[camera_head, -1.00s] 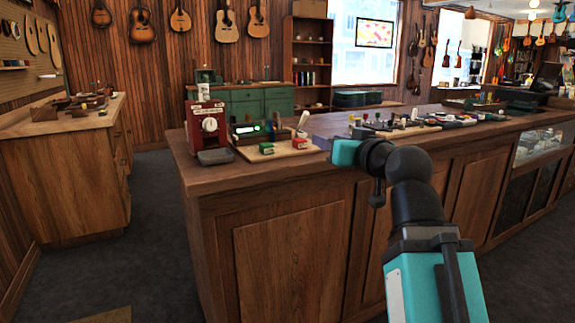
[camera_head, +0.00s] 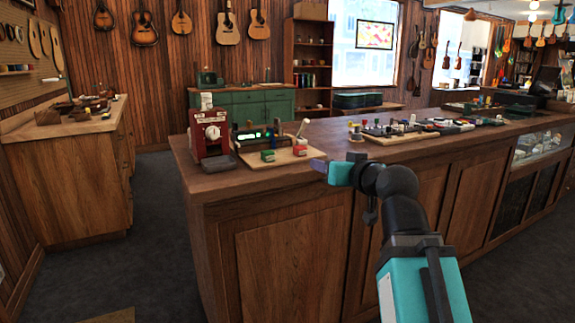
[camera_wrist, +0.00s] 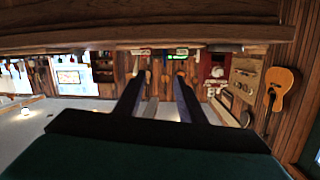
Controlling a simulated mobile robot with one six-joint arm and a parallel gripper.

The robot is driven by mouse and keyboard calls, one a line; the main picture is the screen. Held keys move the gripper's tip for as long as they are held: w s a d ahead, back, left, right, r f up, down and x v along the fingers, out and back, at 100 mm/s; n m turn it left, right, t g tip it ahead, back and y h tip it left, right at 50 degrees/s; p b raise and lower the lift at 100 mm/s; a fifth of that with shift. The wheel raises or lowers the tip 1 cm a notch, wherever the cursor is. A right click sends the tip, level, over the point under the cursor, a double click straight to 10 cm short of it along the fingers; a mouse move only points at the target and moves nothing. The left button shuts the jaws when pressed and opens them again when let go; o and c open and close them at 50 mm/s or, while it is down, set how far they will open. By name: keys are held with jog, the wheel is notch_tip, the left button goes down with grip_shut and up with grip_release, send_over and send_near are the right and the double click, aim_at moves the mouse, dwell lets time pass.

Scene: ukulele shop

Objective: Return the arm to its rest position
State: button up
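My arm reaches up from the lower right of the head view, in front of the wooden counter (camera_head: 290,245). My gripper (camera_head: 318,166) is at the counter's front edge, pointing left, with its bluish fingers seen nearly side-on. In the wrist view, the two fingers of my gripper (camera_wrist: 158,92) stand apart with nothing held between them. The gap shows only the room behind.
On the counter stand a red machine (camera_head: 211,133), a board with small red and green blocks (camera_head: 283,157), and a long tray of small parts (camera_head: 395,135). A wooden bench (camera_head: 70,185) stands at left. Dark floor (camera_head: 165,240) lies clear between them.

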jog(key=w+f+g+p, duration=0.2)
jog(key=w+f+p, duration=0.2)
jog(key=f, duration=0.7)
jog(key=s+f+m+g+h+p, duration=0.1)
jog(key=s+f+g+p, duration=0.3)
jog(key=f, duration=1.2)
jog(key=s+f+m+g+h+p, duration=0.1)
jog(key=s+f+g+p, duration=0.25)
jog(key=f, duration=1.15)
jog(key=s+d+f+g+h+p, duration=0.2)
jog(key=s+f+g+p, duration=0.35)
jog(key=s+f, duration=1.15)
jog(key=s+d+f+g+h+p, duration=0.1)
jog(key=s+d+f+g, duration=0.1)
jog(key=s, duration=0.8)
jog(key=s+d+f+g+h+p, duration=0.1)
jog(key=s+d+f+g, duration=0.2)
jog(key=s, duration=0.7)
jog(key=shift+s+m, duration=0.15)
jog(key=shift+m, duration=0.15)
